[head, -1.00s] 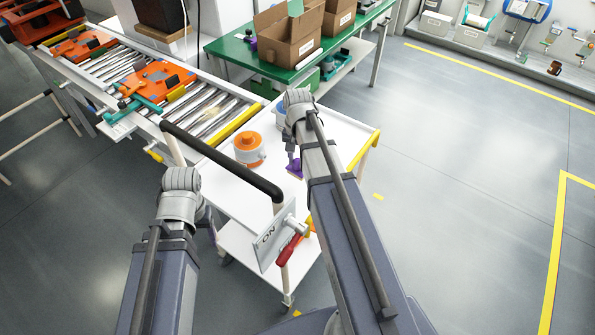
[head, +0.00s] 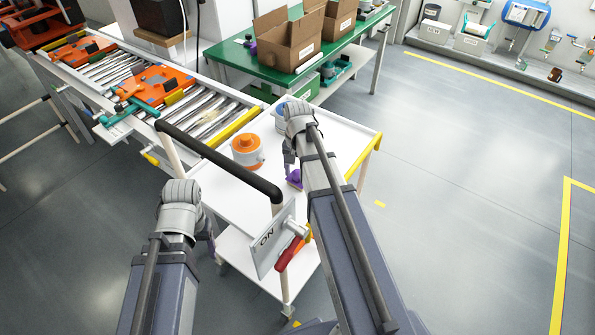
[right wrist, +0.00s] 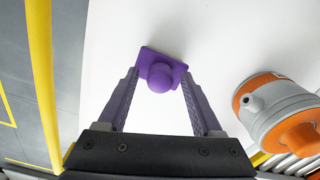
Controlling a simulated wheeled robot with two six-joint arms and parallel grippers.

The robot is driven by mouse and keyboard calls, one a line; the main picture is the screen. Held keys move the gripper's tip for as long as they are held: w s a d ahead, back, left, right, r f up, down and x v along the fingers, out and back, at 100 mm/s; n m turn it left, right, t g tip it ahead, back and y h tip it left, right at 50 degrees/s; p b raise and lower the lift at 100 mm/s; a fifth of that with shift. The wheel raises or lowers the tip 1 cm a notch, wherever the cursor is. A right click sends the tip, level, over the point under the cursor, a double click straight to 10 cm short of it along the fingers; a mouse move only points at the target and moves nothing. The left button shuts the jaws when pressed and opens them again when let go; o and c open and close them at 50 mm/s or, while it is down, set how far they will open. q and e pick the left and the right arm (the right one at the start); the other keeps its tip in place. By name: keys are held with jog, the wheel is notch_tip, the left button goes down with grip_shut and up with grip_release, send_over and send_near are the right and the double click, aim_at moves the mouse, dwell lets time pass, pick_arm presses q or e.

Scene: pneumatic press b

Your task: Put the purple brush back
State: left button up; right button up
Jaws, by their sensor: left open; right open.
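The purple brush (head: 295,179) is on the white top of the cart (head: 335,135), close to its right side. In the right wrist view the brush (right wrist: 160,70) shows a flat rectangular base with a round knob. My right gripper (right wrist: 160,82) is open, with its fingertips on either side of the knob and close to the base's near edge; I cannot tell if they touch it. In the head view the right gripper (head: 289,172) is beside the brush, partly hidden by my arm. My left gripper (head: 212,245) hangs low left of the cart, mostly hidden.
A grey canister with an orange lid (head: 247,151) stands left of the brush on the cart. A blue-and-white container (head: 281,115) is further back, partly behind my right wrist. A roller conveyor (head: 205,115) lies left.

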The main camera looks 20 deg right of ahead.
aim_at(297, 171)
jog(key=shift+f, duration=0.15)
jog(key=shift+f+b, duration=0.2)
jog(key=shift+b, duration=0.15)
notch_tip(297, 171, up, 8)
jog(key=p, duration=0.8)
jog(key=shift+w+r, duration=0.1)
jog(key=shift+w, duration=0.05)
